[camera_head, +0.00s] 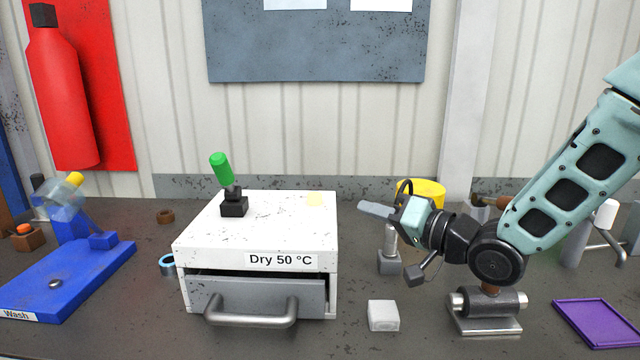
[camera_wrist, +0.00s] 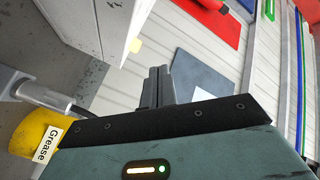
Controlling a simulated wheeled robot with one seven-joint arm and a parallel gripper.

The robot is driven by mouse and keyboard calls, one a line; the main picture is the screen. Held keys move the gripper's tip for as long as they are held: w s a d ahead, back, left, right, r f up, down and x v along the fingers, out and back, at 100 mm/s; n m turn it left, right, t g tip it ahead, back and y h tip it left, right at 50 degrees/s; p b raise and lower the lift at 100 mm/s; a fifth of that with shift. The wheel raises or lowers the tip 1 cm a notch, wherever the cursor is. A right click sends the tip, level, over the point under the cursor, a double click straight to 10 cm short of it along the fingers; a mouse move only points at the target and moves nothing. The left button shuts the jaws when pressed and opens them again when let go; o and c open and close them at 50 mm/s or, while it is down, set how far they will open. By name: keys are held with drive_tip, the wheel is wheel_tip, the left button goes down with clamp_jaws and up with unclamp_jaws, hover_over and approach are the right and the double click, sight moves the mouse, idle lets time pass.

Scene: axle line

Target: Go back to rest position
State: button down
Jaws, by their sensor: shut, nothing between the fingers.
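My gripper (camera_head: 376,209) is raised above the bench, pointing left toward the white dryer box. Its fingers are shut with nothing between them. In the wrist view my gripper (camera_wrist: 157,88) shows its two fingers side by side, touching. My arm comes in from the right edge of the head view.
The white box (camera_head: 262,232) labelled "Dry 50 °C" has its drawer (camera_head: 258,299) slightly out. A blue wash station (camera_head: 70,280) stands left. Near my arm are a yellow grease pot (camera_head: 427,190), a white block (camera_head: 383,315), a metal fixture (camera_head: 486,312) and a purple tray (camera_head: 597,322).

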drive_tip(key=s+d+f+g+h, duration=0.1)
drive_tip(key=s+d+f+h, duration=0.1)
drive_tip(key=d, duration=0.4)
drive_tip(key=s+d+f+g+h, duration=0.2)
drive_tip(key=s+d+f+h, duration=0.1)
drive_tip(key=d+f+h, duration=0.2)
drive_tip(key=s+d+f+g+h, duration=0.2)
drive_tip(key=d+h, duration=0.3)
drive_tip(key=d, duration=0.3)
drive_tip(key=shift+s+d+f, duration=0.1)
drive_tip(key=shift+s+f, duration=0.35)
drive_tip(key=shift+f, duration=0.25)
drive_tip(key=s+d+g+h, duration=0.15)
drive_tip(key=s+g, duration=0.35)
drive_tip(key=s, duration=0.5)
drive_tip(key=s+a+r+n+g, duration=0.1)
drive_tip(key=s+a+n+g, duration=0.1)
drive_tip(key=s+a+n, duration=0.5)
drive_tip(key=s+a+y, duration=0.1)
drive_tip(key=s+a, duration=0.5)
drive_tip(key=a, duration=0.3)
drive_tip(key=shift+s, duration=0.15)
